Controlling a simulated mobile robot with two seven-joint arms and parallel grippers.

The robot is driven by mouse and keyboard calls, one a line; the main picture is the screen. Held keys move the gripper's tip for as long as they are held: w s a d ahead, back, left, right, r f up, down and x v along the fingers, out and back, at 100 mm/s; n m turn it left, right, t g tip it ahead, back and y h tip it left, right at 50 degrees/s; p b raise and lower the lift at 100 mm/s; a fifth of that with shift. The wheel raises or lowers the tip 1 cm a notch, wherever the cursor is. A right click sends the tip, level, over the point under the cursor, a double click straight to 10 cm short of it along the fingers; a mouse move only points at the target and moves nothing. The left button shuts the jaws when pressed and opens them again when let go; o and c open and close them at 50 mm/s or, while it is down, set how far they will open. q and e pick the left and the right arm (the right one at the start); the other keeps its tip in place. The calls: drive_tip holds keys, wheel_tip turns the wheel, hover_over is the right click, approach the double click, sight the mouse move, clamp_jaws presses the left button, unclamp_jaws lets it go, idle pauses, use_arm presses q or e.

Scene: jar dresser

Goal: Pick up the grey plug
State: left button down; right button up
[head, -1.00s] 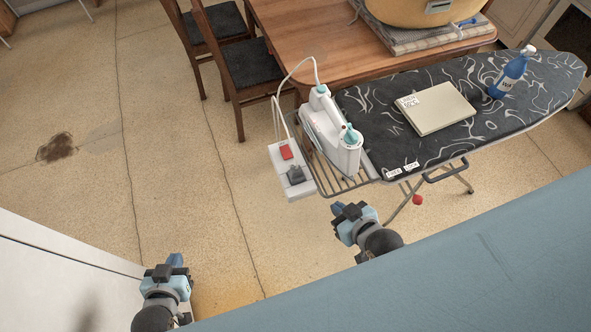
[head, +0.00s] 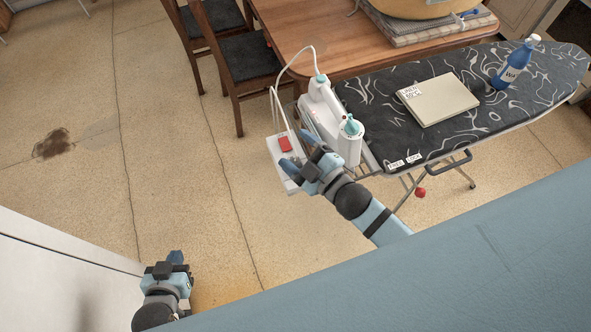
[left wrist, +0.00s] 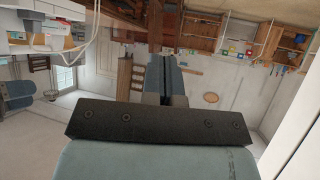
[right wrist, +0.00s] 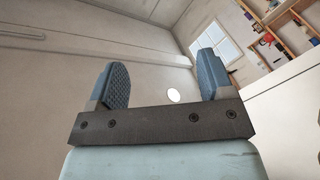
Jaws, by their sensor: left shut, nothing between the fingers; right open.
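The grey plug is not visible now in the head view; my right gripper covers its place on the white socket block (head: 273,148). The block has a red switch (head: 285,144) and sits at the left end of the ironing board. My right gripper (head: 301,155) is over the block's near end, its fingers apart; they also show apart in the right wrist view (right wrist: 160,85), with no plug visible between them. I cannot tell whether it touches the plug. My left gripper (head: 175,260) is shut and empty, low at the left; its closed fingers show in the left wrist view (left wrist: 166,80).
A white steam iron (head: 335,125) with a teal knob stands right beside the block, its cord looping up. A wooden table (head: 300,30) and chairs stand behind.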

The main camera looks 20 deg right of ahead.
drive_tip(key=w+a+r+n+g+y+b, duration=0.2)
drive_tip(key=a+r+n+y, duration=0.65)
drive_tip(key=n, duration=0.55)
drive_tip(key=s+a+n+g+y+b, duration=0.25)
drive_tip(key=n+g, duration=0.55)
drive_tip(key=n, duration=0.4)
drive_tip(key=s+a+n+g+y+b, duration=0.2)
drive_tip(key=s+a+n+g, duration=0.15)
drive_tip(key=n+g, duration=0.65)
drive_tip(key=n+t+h+b, duration=0.4)
drive_tip(key=n+h+b, duration=0.3)
drive_tip(key=n+h, duration=1.45)
approach(296, 161)
drive_tip(key=shift+n+y, duration=0.55)
drive_tip(key=shift+n, duration=0.3)
drive_tip(key=f, duration=0.3)
drive_tip(key=f+p, duration=0.1)
drive_tip(key=f, duration=0.2)
drive_tip(key=shift+w+d, duration=0.15)
drive_tip(key=shift+d, duration=0.1)
drive_tip(key=shift+f, duration=0.5)
wheel_tip(296, 161, down, 4)
drive_tip(key=shift+d+f+p, duration=0.15)
drive_tip(key=shift+d+p, duration=0.05)
drive_tip(key=shift+p, duration=0.25)
drive_tip(key=shift+f, duration=0.45)
